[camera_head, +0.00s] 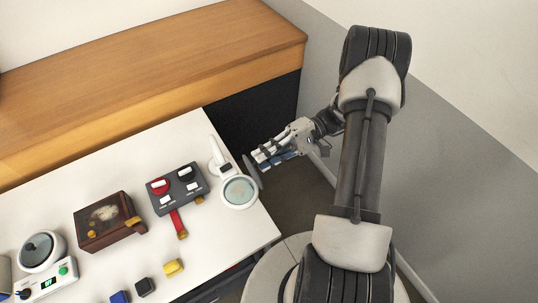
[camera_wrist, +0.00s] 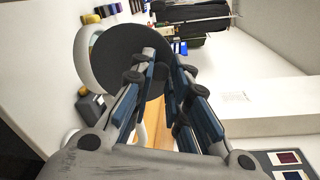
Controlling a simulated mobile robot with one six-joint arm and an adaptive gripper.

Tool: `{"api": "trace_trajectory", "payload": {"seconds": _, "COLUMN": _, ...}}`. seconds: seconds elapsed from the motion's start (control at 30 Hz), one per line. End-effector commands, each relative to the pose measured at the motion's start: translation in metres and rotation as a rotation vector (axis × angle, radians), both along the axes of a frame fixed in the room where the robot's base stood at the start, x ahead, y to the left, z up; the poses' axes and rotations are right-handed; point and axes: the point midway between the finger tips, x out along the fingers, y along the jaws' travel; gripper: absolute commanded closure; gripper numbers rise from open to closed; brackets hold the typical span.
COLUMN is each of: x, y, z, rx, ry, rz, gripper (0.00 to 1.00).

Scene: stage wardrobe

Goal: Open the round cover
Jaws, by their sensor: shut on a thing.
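The round cover (camera_head: 250,172) is a thin dark disc standing up on edge at the right side of a white round device (camera_head: 240,205). The device has a pale round window or dish inside its white ring. In the wrist view the cover (camera_wrist: 118,62) hides much of the white ring (camera_wrist: 82,62) behind it. My gripper (camera_head: 261,160) reaches in from the right, off the table's corner. In the wrist view my gripper (camera_wrist: 166,62) has its fingers shut on the cover's near edge; the exact contact is partly hidden.
On the white table (camera_head: 215,262) stand a dark control box (camera_head: 178,188) with a red knob, a brown box (camera_head: 105,222), a white appliance (camera_head: 42,255) and small blocks, including a yellow one (camera_head: 174,267). A wooden bench (camera_head: 150,50) runs behind. Open floor lies right of the table.

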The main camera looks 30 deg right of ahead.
Motion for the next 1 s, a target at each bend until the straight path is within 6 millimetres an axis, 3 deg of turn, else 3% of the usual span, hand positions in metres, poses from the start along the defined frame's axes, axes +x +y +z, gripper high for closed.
{"api": "trace_trajectory", "payload": {"seconds": 0.37, "x": -0.0003, "y": 0.0016, "z": 0.0001, "rx": 0.006, "ry": 0.002, "rz": 0.002, "gripper": 1.0}}
{"api": "trace_trajectory", "payload": {"seconds": 0.4, "x": -0.0003, "y": 0.0016, "z": 0.0, "rx": 0.006, "ry": 0.002, "rz": 0.002, "gripper": 0.82}}
{"api": "trace_trajectory", "payload": {"seconds": 0.67, "x": -0.0002, "y": 0.0011, "z": -0.0001, "rx": 0.004, "ry": 0.001, "rz": 0.002, "gripper": 0.64}}
{"api": "trace_trajectory", "payload": {"seconds": 1.0, "x": -0.0001, "y": 0.0001, "z": -0.0001, "rx": 0.003, "ry": 0.001, "rz": 0.001, "gripper": 0.63}}
